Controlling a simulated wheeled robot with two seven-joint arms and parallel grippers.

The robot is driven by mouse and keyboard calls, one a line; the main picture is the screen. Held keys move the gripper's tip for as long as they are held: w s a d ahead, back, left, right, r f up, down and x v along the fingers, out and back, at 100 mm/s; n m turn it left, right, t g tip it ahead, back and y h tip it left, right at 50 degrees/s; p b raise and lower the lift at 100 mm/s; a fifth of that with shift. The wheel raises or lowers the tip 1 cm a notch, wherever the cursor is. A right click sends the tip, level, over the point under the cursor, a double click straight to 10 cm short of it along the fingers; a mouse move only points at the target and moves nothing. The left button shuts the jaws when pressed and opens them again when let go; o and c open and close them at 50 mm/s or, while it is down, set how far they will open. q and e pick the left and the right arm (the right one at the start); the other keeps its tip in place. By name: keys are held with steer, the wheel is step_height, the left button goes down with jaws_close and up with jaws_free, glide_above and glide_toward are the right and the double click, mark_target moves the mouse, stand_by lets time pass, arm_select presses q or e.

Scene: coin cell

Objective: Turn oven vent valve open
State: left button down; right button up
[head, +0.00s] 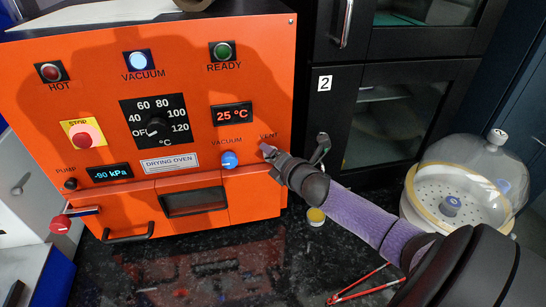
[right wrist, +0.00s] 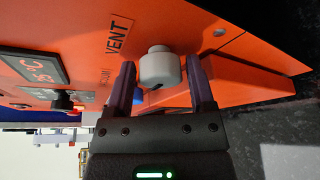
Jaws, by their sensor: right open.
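The orange drying oven (head: 110,45) fills the left of the head view. Its "VENT" label (head: 269,135) is at the panel's right side. The vent valve is a pale grey round knob (right wrist: 160,67) below that label in the right wrist view; my gripper hides it in the head view. My right gripper (head: 268,152) is at the oven front. In the right wrist view its two purple fingers are open, one on each side of the knob, with visible gaps. Whether the fingertips reach past the knob's face is unclear. My left gripper is not in view.
A blue vacuum knob (head: 229,160) sits just left of the vent. The display reads -90 kPa (head: 110,173). A glass desiccator (head: 465,175), a small yellow-lidded jar (head: 316,216) and red tweezers (head: 360,285) stand or lie right on the dark speckled counter (head: 240,265).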

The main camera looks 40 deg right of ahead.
steer(key=c, duration=0.5)
jaws_close()
